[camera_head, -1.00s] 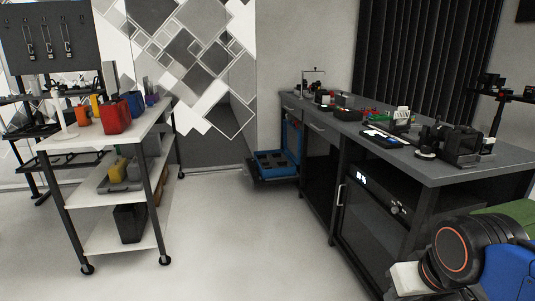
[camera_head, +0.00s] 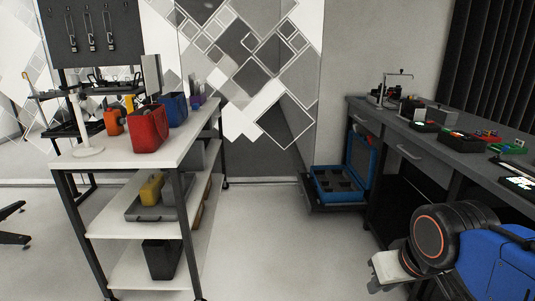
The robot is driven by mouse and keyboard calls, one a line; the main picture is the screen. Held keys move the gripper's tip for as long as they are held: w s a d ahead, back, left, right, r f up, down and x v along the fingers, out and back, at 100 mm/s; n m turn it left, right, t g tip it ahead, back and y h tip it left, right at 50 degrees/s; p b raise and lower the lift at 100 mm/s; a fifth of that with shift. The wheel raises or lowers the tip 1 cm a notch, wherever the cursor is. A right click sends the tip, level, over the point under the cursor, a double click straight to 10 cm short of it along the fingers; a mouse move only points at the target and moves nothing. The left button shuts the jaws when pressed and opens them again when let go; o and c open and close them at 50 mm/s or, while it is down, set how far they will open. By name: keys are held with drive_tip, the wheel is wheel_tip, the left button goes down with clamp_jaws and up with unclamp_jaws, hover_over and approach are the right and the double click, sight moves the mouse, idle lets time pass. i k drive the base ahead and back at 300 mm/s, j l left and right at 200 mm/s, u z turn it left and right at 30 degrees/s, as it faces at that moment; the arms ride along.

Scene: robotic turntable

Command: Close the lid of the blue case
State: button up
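The blue case (camera_head: 320,196) stands open low down at the far end of the workbench, on what looks like a dark pulled-out drawer or shelf (camera_head: 332,208). Its lid (camera_head: 360,152) is raised nearly upright on the right side, near the bench. The case's inside is dark with several compartments. My gripper (camera_head: 384,282) is at the lower right, in front of the bench and well apart from the case. It is seen partly from behind, and whether its fingers are open or shut is unclear.
A white shelved cart (camera_head: 128,159) stands at the left with a red bin (camera_head: 148,129) and a blue bin (camera_head: 173,106) on top. The dark workbench (camera_head: 425,135) runs along the right with small items on it. Clear floor (camera_head: 255,250) lies between them.

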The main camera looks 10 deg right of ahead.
sight(362, 157)
drive_tip(key=i, duration=1.7)
drive_tip(key=i+j+z, duration=0.1)
drive_tip(key=i+z, duration=0.15)
drive_tip(key=i, duration=0.25)
drive_tip(key=i+j+z, duration=0.25)
drive_tip(key=i, duration=0.25)
drive_tip(key=i+j+z, duration=0.3)
drive_tip(key=i, duration=0.2)
drive_tip(key=i+l, duration=0.05)
drive_tip(key=l, duration=0.05)
